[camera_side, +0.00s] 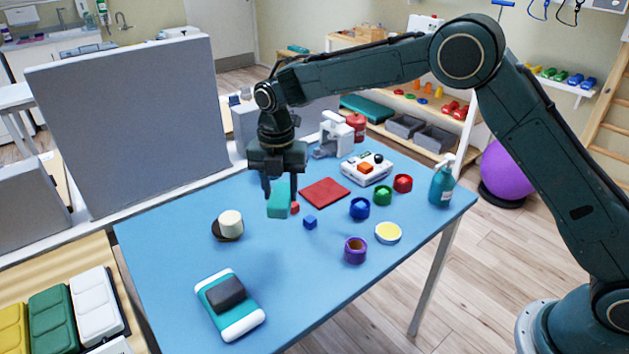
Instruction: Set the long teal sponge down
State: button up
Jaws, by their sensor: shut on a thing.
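The long teal sponge (279,204) is a teal block held between the fingers of my gripper (281,188), over the middle-left part of the blue table (300,270). My gripper points down and is shut on the sponge.
Beside the sponge are a small red cube (295,208), a blue cube (310,223) and a flat red square (325,192). A white cylinder on a dark disc (229,225) stands to the left. Colored rings and a tape roll (355,250) lie right. The table's front middle is clear.

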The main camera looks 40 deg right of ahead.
notch_tip(320, 180, down, 9)
jog(key=shift+f, duration=0.1)
jog(key=shift+f, duration=0.1)
jog(key=shift+f, duration=2)
jog(key=shift+f, duration=0.1)
jog(key=o, duration=0.9)
jog(key=shift+o, duration=0.3)
notch_tip(320, 180, up, 11)
jog(key=shift+f, duration=0.1)
jog(key=shift+r, duration=0.75)
